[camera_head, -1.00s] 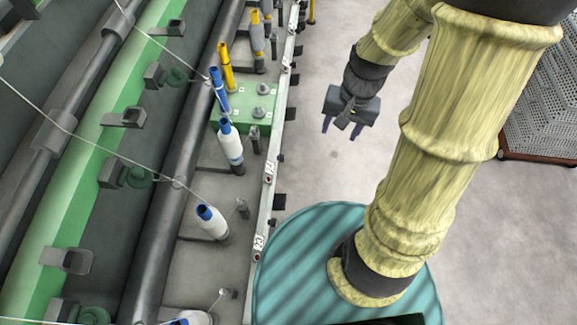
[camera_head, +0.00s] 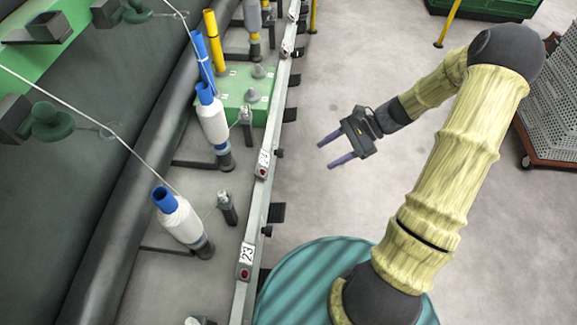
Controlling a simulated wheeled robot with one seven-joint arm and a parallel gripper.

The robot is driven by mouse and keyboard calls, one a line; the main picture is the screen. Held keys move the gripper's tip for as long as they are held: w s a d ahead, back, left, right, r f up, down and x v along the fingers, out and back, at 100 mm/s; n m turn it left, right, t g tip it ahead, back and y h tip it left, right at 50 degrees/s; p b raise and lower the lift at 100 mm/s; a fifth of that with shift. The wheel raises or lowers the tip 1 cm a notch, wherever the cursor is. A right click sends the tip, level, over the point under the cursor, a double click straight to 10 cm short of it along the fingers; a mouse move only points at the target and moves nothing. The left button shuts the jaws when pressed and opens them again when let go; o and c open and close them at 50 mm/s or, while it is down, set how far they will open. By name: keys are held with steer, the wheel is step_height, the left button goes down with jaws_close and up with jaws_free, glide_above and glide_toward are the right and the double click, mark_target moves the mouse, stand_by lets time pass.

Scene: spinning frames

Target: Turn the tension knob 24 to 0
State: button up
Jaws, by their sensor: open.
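My gripper (camera_head: 325,156) is open and empty. It hangs over the bare floor to the right of the machine's rail, with its two purple fingers pointing left toward the rail. A white label (camera_head: 264,160) on the rail, probably 24, is left of the fingers and apart from them. A label reading 23 (camera_head: 247,254) is nearer to me. Small dark knob-like parts sit on the rail's outer side, one beside the upper label (camera_head: 279,153) and one above label 23 (camera_head: 267,231). I cannot tell which part is tension knob 24 or its setting.
White bobbins with blue tubes (camera_head: 213,122) stand on the machine left of the rail (camera_head: 256,200), near a green box (camera_head: 236,88). Black brackets (camera_head: 277,213) jut from the rail. A perforated crate (camera_head: 560,100) stands at the right. The floor between is clear.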

steer(key=w+d+f+m+t+y+b, duration=0.2)
steer(key=w+d+f+m+y+b, duration=0.1)
steer(key=f+b, duration=0.3)
steer(key=w+d+f+m+t+y+b, duration=0.3)
steer(key=f+b, duration=0.3)
steer(key=f, duration=0.1)
steer(key=shift+w+d, duration=0.15)
steer(key=shift+d, duration=0.05)
steer(key=shift+f, duration=0.15)
steer(key=b, duration=0.5)
glide_toward(279, 153)
steer(key=w+a+f, duration=0.2)
steer(key=a, duration=0.4)
steer(key=shift+w+a, duration=0.1)
steer(key=shift+a, duration=0.3)
steer(key=c, duration=1)
